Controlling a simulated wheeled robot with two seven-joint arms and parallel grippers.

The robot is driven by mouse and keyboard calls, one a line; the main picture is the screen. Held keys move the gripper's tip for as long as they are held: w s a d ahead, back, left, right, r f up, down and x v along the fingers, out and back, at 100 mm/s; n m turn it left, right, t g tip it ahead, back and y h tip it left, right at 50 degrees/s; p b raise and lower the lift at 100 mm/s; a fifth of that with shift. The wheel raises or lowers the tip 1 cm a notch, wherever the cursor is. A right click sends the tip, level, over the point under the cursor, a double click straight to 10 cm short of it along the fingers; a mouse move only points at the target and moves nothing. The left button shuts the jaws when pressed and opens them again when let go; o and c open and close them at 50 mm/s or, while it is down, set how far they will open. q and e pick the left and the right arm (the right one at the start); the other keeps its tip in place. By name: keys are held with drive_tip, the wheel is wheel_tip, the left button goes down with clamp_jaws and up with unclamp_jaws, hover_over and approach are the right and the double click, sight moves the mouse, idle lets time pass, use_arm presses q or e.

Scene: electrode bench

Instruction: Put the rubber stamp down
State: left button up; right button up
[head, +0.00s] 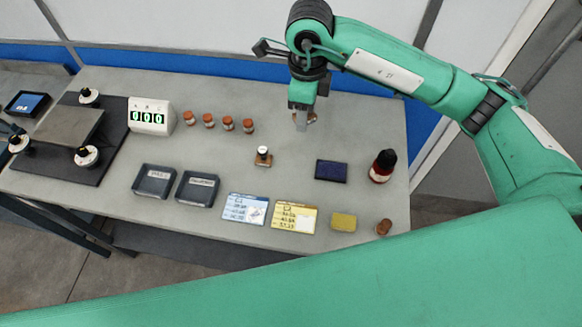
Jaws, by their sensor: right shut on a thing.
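My right gripper (301,120) hangs pointing down over the back right part of the bench, with its arm coming in from the right. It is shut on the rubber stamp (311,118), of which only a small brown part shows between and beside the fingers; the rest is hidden. I cannot tell whether the stamp touches the bench top. A dark blue ink pad (332,170) lies in front of the gripper, slightly to the right. My left gripper is not in view.
A dark bottle (382,166) stands right. Several red-capped vials (208,121), two trays (197,188), cards (295,216), a yellow block (343,222) and a brown cylinder (384,227) occupy the bench (330,105).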

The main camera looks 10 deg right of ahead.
drive_tip(key=m, duration=0.1)
drive_tip(key=a+m, duration=0.1)
drive_tip(key=m, duration=0.1)
drive_tip(key=a+m+b, duration=0.1)
drive_tip(key=m, duration=0.1)
drive_tip(key=shift+w+r, duration=0.15)
drive_tip(key=shift+w, duration=0.2)
drive_tip(key=m, duration=0.3)
drive_tip(key=p, duration=0.4)
approach(291, 166)
wheel_tip(291, 166, down, 6)
drive_tip(key=shift+w+f, duration=0.1)
drive_tip(key=shift+f, duration=0.05)
drive_tip(key=shift+f+b, duration=0.15)
drive_tip(key=shift+b, duration=0.15)
drive_tip(key=o, duration=0.4)
drive_tip(key=shift+c, duration=0.2)
drive_tip(key=o, duration=0.4)
drive_tip(key=shift+o, duration=0.2)
